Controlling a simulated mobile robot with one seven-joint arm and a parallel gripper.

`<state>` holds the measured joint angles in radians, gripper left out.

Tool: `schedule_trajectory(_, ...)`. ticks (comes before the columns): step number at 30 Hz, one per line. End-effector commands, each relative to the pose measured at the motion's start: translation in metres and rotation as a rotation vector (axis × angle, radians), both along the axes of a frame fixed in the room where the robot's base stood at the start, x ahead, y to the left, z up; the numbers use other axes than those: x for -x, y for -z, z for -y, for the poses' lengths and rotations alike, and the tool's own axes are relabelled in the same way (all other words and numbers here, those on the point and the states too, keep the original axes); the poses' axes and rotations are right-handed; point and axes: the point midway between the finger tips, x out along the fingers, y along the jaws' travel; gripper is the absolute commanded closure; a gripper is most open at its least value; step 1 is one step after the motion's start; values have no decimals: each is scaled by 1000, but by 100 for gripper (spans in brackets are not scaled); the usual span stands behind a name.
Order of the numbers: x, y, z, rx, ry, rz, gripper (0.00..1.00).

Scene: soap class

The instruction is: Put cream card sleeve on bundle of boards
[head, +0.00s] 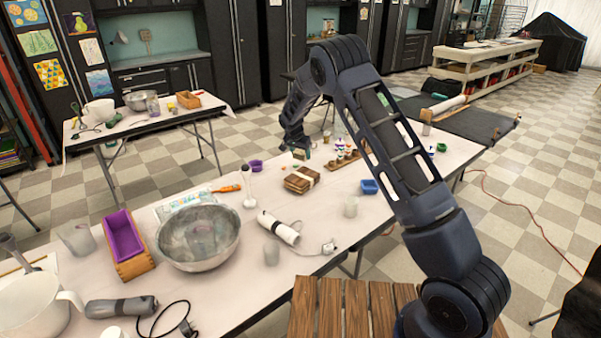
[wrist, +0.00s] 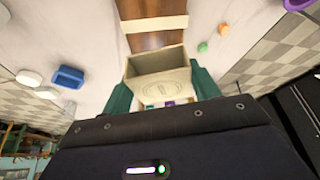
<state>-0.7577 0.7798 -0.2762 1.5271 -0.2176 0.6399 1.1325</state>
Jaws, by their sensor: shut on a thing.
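The cream card sleeve (wrist: 160,84) is an open-ended box shape with a round mark on its face. In the wrist view my gripper (wrist: 162,90) is shut on it, one green finger at each side. The bundle of boards (wrist: 152,41) lies beyond the sleeve, brown with a pale band across it. In the head view the bundle (head: 297,185) lies flat on the long table, and my gripper (head: 299,153) is just behind and above it. The sleeve looks apart from the bundle, but the exact gap is unclear.
An orange-handled tool (head: 227,188) and a purple cup (head: 256,165) are left. A white cylinder tool (head: 279,228) and a steel bowl (head: 198,238) are nearer.

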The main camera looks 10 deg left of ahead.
Motion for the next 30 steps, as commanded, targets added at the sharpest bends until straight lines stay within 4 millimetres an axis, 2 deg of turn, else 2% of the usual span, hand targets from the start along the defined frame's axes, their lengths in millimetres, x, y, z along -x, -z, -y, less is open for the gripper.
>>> schedule_trajectory(1, 0, 13, 1, 2, 0, -3, 61)
schedule_trajectory(6, 0, 42, 0, 1, -1, -1, 61)
schedule_trajectory(16, 0, 64, 0, 0, 0, -1, 61)
schedule_trajectory(24, 0, 97, 0, -1, 0, 0, 61)
schedule_trajectory(30, 0, 98, 0, -1, 1, 0, 61)
